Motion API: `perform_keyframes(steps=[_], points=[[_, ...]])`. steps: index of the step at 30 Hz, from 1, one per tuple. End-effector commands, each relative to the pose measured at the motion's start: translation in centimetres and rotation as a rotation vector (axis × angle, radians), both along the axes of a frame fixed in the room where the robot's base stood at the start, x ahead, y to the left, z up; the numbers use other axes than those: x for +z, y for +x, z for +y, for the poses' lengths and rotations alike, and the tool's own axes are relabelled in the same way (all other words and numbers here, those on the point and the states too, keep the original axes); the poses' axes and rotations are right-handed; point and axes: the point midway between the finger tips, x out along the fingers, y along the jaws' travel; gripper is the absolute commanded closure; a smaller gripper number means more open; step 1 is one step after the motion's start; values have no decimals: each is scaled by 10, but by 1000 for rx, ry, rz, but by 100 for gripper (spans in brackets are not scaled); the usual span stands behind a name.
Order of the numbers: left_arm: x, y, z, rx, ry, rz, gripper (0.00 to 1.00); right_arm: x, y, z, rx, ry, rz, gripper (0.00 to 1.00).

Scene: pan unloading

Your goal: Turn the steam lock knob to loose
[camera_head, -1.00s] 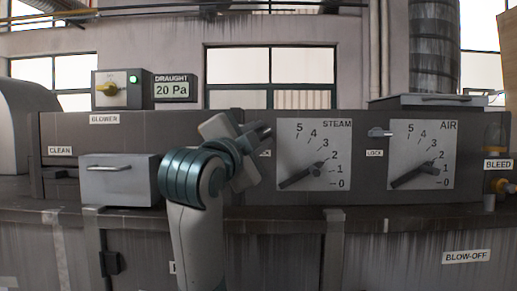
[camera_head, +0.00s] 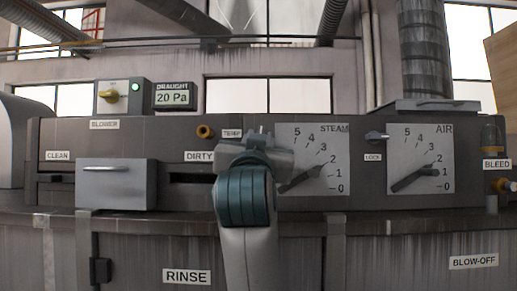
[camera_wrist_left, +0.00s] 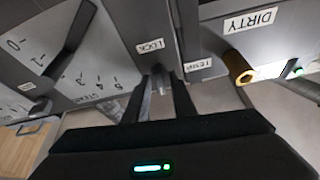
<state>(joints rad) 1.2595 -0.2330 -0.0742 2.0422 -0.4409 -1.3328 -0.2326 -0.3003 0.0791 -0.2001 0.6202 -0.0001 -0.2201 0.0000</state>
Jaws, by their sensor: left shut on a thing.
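The steam lock knob (camera_wrist_left: 159,74) shows as a small metal piece beside its LOCK label (camera_wrist_left: 150,46) in the left wrist view. My left gripper (camera_wrist_left: 161,88) is shut on it, one dark finger on each side. In the head view my left gripper (camera_head: 262,138) is at the upper left edge of the white STEAM plate (camera_head: 330,135), and the knob is hidden behind it. I cannot tell the knob's turned angle clearly. The steam dial's dark lever (camera_head: 300,180) points low on its scale. My right gripper is not in view.
A matching air lock knob (camera_head: 377,136) sits left of the AIR plate (camera_head: 440,140). A brass fitting (camera_head: 205,131) is left of my gripper, near the TEMP label. A grey drawer box (camera_head: 116,185) projects at the left. The counter edge (camera_head: 390,215) runs below the panel.

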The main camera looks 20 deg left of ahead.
Motion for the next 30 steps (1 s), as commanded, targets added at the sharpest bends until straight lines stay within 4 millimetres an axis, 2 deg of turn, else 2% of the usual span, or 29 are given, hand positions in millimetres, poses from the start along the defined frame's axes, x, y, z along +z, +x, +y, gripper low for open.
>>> perform_keyframes(steps=[1, 9, 24, 25, 26, 27, 30], points=[[-5, 2, -2, -4, -30, 0, 99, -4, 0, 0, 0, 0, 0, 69], [-4, 2, -2, -2, -135, -29, 99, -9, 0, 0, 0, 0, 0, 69], [-1, 1, -1, 0, -154, -40, 100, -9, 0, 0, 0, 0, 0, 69], [-1, 1, -1, 0, -154, -40, 82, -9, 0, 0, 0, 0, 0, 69], [-1, 1, -1, 0, -154, -40, 75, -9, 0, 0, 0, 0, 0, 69], [-1, 1, -1, 0, -154, -41, 70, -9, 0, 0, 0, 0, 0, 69], [-1, 1, 0, 1, -153, -41, 70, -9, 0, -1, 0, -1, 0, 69]])
